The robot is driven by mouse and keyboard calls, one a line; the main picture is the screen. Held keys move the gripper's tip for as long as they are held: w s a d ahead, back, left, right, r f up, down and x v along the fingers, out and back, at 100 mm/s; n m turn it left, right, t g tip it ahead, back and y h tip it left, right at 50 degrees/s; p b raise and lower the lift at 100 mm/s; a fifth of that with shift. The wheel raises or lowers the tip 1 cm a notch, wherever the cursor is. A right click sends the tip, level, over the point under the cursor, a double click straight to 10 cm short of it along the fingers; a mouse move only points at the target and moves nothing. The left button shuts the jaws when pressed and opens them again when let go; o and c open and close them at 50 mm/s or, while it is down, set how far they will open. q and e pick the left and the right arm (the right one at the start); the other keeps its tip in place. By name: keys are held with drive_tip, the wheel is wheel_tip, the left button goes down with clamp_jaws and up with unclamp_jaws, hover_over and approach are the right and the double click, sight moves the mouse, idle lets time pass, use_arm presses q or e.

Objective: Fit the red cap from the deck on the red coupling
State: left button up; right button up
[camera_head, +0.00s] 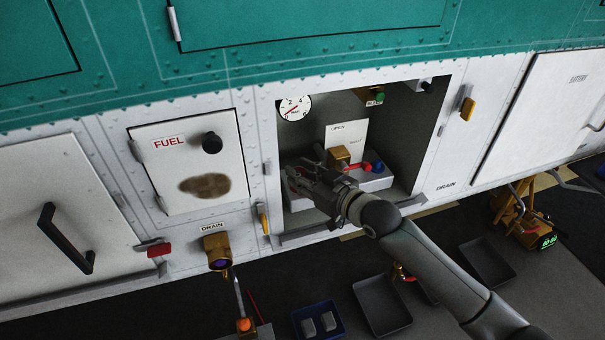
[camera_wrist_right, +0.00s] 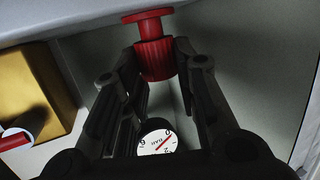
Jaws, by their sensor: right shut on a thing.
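My right gripper (camera_head: 303,178) is inside the open bay in the head view, over the left part of the white block. In the right wrist view its fingertips (camera_wrist_right: 160,70) are shut on a ribbed red cap (camera_wrist_right: 155,62). A smooth red neck and round flange, which look like the red coupling (camera_wrist_right: 148,17), adjoin the cap's far end, close to the white block. The two look in line and touching; I cannot tell how far the cap is seated. The gripper hides both in the head view. My left gripper is not in view.
The bay holds a pressure gauge (camera_head: 294,108), a brass valve (camera_head: 338,157) with a red lever, a blue knob (camera_head: 378,167) and a white placard (camera_head: 346,137). The bay's frame surrounds my arm. Trays (camera_head: 382,304) lie on the deck below.

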drive_tip(key=shift+f, duration=0.7)
idle(1.6)
drive_tip(key=o, duration=0.8)
drive_tip(key=shift+o, duration=0.2)
